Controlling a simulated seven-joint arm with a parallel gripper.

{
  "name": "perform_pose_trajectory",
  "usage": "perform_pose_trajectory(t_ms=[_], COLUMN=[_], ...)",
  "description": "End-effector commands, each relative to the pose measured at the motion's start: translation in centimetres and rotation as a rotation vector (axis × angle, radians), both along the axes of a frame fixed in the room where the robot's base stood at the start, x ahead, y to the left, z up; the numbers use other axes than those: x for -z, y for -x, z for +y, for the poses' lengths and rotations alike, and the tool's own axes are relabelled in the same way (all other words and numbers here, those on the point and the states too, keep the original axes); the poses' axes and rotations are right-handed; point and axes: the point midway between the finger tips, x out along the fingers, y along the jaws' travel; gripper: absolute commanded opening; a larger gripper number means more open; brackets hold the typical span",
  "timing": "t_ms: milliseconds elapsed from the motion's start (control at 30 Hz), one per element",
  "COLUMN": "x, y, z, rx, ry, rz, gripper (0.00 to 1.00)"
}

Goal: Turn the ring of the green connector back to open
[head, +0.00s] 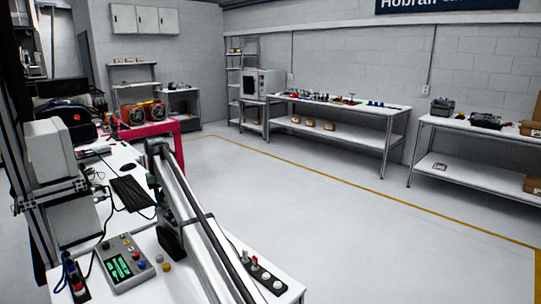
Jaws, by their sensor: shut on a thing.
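My arm runs up from the bottom of the head view and bends down again towards the bench. The dark end of my gripper (171,244) shows low beside the arm, near the bench top. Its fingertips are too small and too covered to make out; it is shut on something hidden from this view. I cannot make out the green connector or its ring, so the ring's position cannot be told.
A dark strip with several knobs (263,272) lies to the right. A black keyboard (132,193) lies farther back. The floor right of the bench is clear.

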Motion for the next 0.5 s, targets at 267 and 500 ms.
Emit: perform_pose_trajectory(t_ms=[267, 500], x=[0.01, 0.01], y=[0.00, 0.00], z=[0.00, 0.00], rx=[-0.258, -0.446], ry=[0.000, 0.000], rz=[0.000, 0.000], gripper=[0.11, 0.11])
